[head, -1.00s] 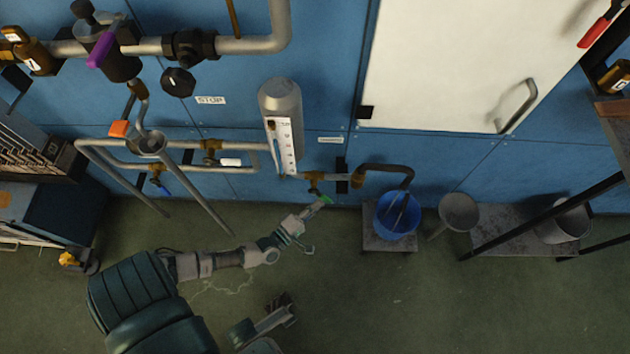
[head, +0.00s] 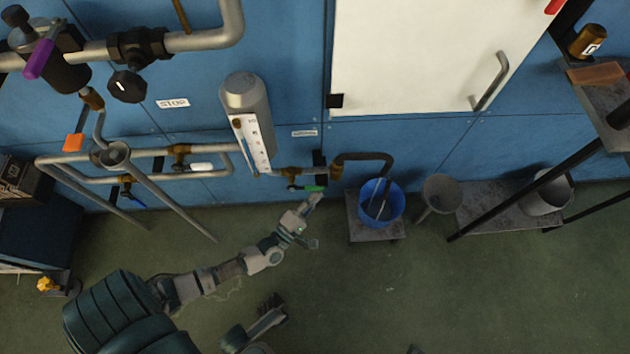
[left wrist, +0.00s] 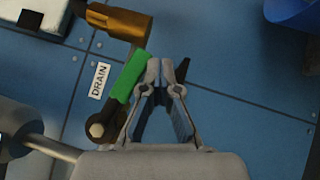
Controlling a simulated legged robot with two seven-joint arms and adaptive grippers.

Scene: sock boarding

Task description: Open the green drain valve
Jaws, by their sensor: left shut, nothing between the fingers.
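The green drain valve handle (head: 314,188) is on the short brass-fitted pipe low on the blue wall. In the head view it lies roughly level, about along that pipe. In the left wrist view the green handle (left wrist: 128,76) runs up from a round pivot, beside a DRAIN label (left wrist: 98,80). My left gripper (head: 316,198) is just below the handle; in the left wrist view its fingertips (left wrist: 164,66) are together and empty, right beside the handle's end. Whether they touch it is unclear. My right gripper (head: 272,304) is low in the head view, its fingers indistinct.
A blue bucket (head: 382,202) stands under the dark outlet hose (head: 368,157), right of the valve. A grey sight-glass cylinder (head: 248,110) and pipes with a blue-handled valve (head: 133,197) are to the left. The green floor is clear in front.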

